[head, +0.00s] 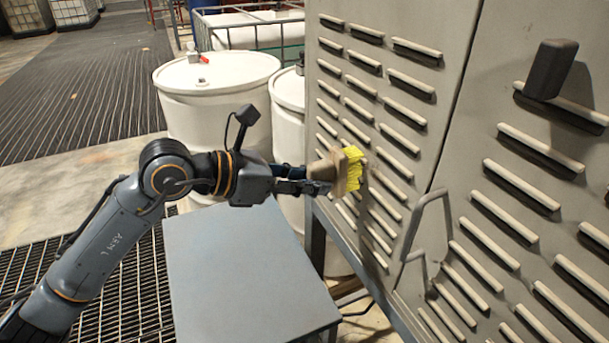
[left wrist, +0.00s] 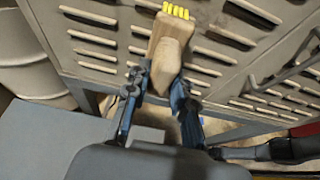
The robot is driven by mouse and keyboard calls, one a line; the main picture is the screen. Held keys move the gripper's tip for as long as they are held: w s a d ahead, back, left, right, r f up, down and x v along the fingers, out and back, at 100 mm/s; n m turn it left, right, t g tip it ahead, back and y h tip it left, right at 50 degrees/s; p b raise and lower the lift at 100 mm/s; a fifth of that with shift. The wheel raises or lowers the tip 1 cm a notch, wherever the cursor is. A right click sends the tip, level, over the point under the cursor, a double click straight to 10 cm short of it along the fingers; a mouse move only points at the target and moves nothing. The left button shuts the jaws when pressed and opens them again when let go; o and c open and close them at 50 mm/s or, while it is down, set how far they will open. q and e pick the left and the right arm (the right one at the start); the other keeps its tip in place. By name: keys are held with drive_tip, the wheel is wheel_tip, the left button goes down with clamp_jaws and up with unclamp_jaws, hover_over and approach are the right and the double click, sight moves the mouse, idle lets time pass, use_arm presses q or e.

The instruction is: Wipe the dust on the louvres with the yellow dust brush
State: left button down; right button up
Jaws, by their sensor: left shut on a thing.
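The dust brush (head: 343,170) has a tan wooden body and yellow bristles (head: 354,168). My left gripper (head: 312,180) is shut on its handle. The bristles face the grey louvred panel (head: 380,130) and overlap its left louvres in the head view; I cannot tell whether they touch. In the left wrist view the brush (left wrist: 168,50) points away from the gripper (left wrist: 160,95) toward the louvres, with only a bit of yellow showing at the top. No dust can be made out on the louvres. My right gripper is not visible in the head view.
A grey table (head: 245,270) stands below my left arm. White drums (head: 215,95) stand behind it. A bent metal handle (head: 425,225) and a dark knob (head: 551,69) stick out from the louvred cabinet. Open grating floor (head: 90,80) lies at the back left.

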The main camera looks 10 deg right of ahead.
use_arm(q)
drive_tip(key=shift+s+d+b, duration=1.15)
drive_tip(key=shift+s+d, duration=0.3)
drive_tip(key=shift+s, duration=3.05)
drive_tip(key=shift+w+a+r+b, duration=0.25)
drive_tip(key=shift+w+a+b, duration=0.2)
drive_tip(key=shift+w, duration=0.95)
drive_tip(key=shift+w+a+r+b, duration=0.35)
drive_tip(key=shift+w+a, duration=0.1)
drive_tip(key=shift+w, duration=1)
drive_tip(key=shift+w+a+r+b, duration=0.2)
drive_tip(key=shift+w+a+b, duration=0.25)
drive_tip(key=shift+w, duration=0.95)
drive_tip(key=shift+w+a, duration=1.8)
drive_tip(key=shift+w, duration=3.85)
drive_tip(key=s+d+r+b, duration=0.1)
drive_tip(key=s+d+b, duration=0.1)
drive_tip(key=s, duration=0.4)
drive_tip(key=shift+s+r, duration=0.2)
drive_tip(key=shift+s, duration=0.2)
